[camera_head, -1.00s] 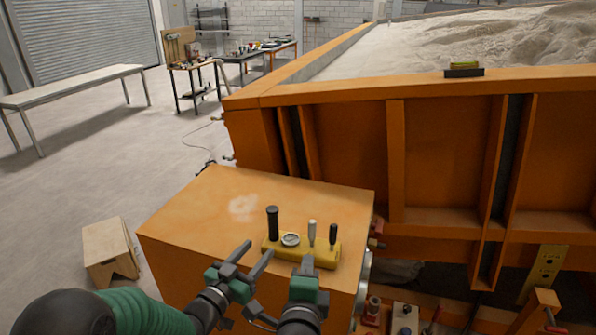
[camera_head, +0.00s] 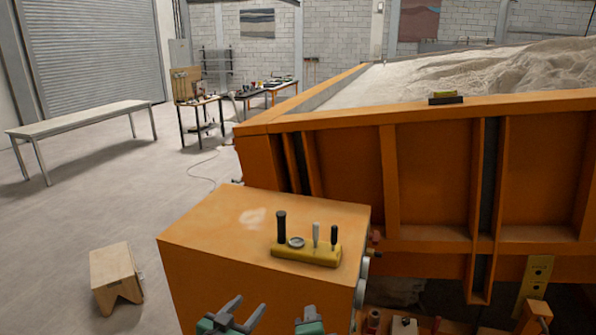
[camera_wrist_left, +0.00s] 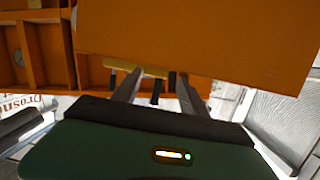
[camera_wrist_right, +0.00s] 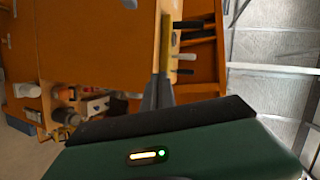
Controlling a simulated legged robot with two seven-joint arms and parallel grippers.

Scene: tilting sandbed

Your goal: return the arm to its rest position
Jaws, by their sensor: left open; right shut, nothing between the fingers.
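My left gripper (camera_head: 242,312) is at the bottom of the head view, in front of the orange control box. Its two fingers are spread and empty; they also show in the left wrist view (camera_wrist_left: 155,85). My right gripper (camera_head: 309,311) is just to its right, low in the head view. Its fingers are together with nothing between them, as the right wrist view (camera_wrist_right: 159,90) shows. Both grippers are apart from the yellow lever panel (camera_head: 306,254) on the box top. The panel carries a tall black lever, a grey lever and a short black lever, all upright.
The orange control box (camera_head: 200,238) stands directly ahead. The large orange sandbed (camera_head: 345,175) fills the right, with a small level (camera_head: 446,97) on its rim. A wooden stool (camera_head: 117,275) and a long bench (camera_head: 85,120) are on the left. The floor between them is open.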

